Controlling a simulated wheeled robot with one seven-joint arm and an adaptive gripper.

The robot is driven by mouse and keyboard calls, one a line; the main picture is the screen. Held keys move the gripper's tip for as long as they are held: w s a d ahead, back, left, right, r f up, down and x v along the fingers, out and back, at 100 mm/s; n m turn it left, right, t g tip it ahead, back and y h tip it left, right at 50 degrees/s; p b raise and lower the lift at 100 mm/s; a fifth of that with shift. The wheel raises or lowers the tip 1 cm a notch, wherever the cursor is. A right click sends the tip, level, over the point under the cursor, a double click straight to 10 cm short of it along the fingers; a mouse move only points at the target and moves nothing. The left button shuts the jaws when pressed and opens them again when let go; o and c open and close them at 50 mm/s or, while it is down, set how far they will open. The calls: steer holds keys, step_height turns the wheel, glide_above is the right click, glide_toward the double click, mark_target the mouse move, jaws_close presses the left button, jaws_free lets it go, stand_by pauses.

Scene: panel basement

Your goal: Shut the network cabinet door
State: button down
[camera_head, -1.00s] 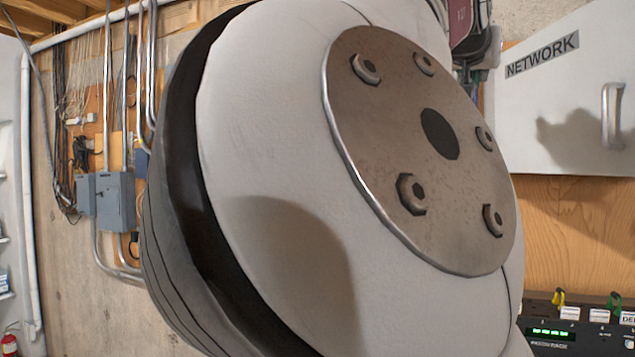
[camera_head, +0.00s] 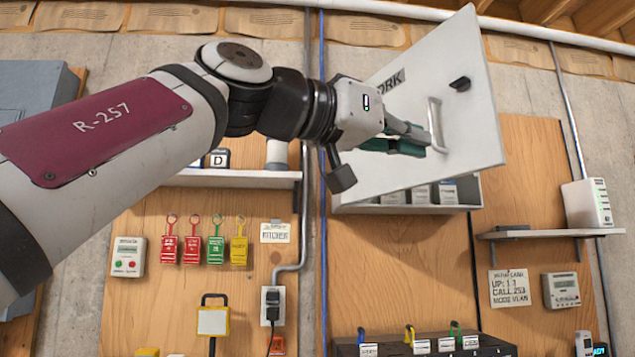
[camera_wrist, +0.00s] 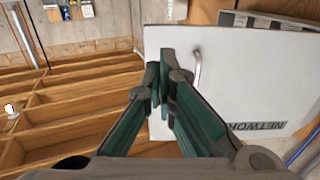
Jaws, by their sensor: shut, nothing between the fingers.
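The white network cabinet door (camera_head: 455,85) stands swung open, jutting out from the wall, in the head view. Its metal handle (camera_head: 437,124) is near the free edge, and its label is partly hidden by my gripper. Behind the door's lower edge, the cabinet body (camera_head: 470,192) shows with several small items inside. My gripper (camera_head: 428,140) is shut and empty, its fingertips close to the handle on the door's outer face. In the wrist view the fingertips (camera_wrist: 166,68) lie in front of the door (camera_wrist: 245,85), left of the handle (camera_wrist: 197,68). Whether they touch the door I cannot tell.
A shelf (camera_head: 235,178) is below my arm at left. Red, green and yellow tags (camera_head: 205,240) hang on the wooden panel. A black device (camera_head: 425,345) stands below the cabinet. A small shelf (camera_head: 550,233) with a white box (camera_head: 588,205) is at right. A conduit runs vertically left of the cabinet.

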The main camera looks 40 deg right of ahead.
mark_target(483, 158)
steer(key=d, duration=0.4)
steer(key=s+d, duration=0.1)
steer(key=d, duration=0.4)
steer(key=s+d+p, duration=0.1)
steer(key=d, duration=0.3)
steer(key=shift+d, duration=0.2)
steer(key=shift+d, duration=0.15)
